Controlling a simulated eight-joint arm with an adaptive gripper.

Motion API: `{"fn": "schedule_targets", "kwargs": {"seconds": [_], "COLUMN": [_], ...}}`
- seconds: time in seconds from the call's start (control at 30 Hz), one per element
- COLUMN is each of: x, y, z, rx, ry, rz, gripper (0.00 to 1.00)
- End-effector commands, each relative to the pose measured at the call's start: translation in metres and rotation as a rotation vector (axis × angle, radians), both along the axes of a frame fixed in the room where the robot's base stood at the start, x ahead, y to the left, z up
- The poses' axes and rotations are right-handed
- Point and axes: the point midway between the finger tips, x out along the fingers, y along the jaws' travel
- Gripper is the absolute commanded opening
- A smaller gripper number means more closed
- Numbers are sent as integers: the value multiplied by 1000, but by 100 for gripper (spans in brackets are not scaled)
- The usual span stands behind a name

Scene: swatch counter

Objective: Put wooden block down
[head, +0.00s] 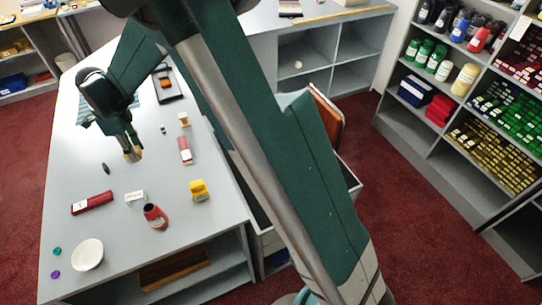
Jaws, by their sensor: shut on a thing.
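My gripper (130,149) points down over the middle of the grey counter (75,185). It is shut on a small tan wooden block (133,155), of which only a little shows between and below the dark fingers. I cannot tell whether the block touches the counter top or hangs just above it.
Near the gripper lie a dark oval object (106,168), a red-and-white box (185,150) and a small white box (135,197). A long red box (91,203), red container (154,215), yellow object (199,190) and white bowl (87,254) stand nearer the front.

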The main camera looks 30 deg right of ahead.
Motion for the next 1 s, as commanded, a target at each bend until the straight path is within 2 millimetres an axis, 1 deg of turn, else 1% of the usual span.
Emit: {"fn": "schedule_targets", "kwargs": {"seconds": [0.03, 0.17, 0.27, 0.3, 0.37, 0.5, 0.77, 1.0], "x": [3, 9, 13, 14, 16, 19, 17, 10], "y": [-11, -43, -71, -83, -101, -143, -218, -285], "z": [-4, -12, -20, -22, -27, -37, -55, -73], "rx": [0, 0, 0, 0, 0, 0, 0, 0], "ry": [0, 0, 0, 0, 0, 0, 0, 0], "rz": [-12, -43, -72, -84, -102, -143, -221, -291], "gripper": [16, 16, 16, 16, 16, 16, 16, 16]}}
